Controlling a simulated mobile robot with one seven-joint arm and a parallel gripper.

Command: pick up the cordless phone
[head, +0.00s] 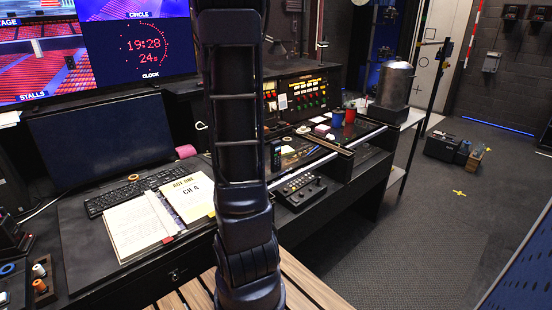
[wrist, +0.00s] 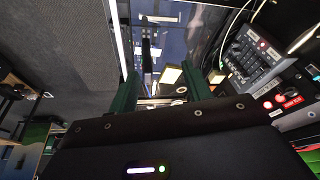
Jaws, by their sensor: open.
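A small dark upright handset, which looks like the cordless phone (head: 276,155), stands on the desk just right of my arm in the head view. Its lower part and base are hard to make out. My gripper (wrist: 160,75) shows in the wrist view with its two dark green fingers apart and nothing held between them. A thin dark upright shape shows beyond the fingers there, but I cannot tell whether it is the phone. The gripper is not visible in the head view, where my arm fills the middle.
A black button box (head: 299,189) sits on the desk near the phone. An open script (head: 140,226) and a keyboard (head: 133,193) lie to the left. The floor at right is mostly clear.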

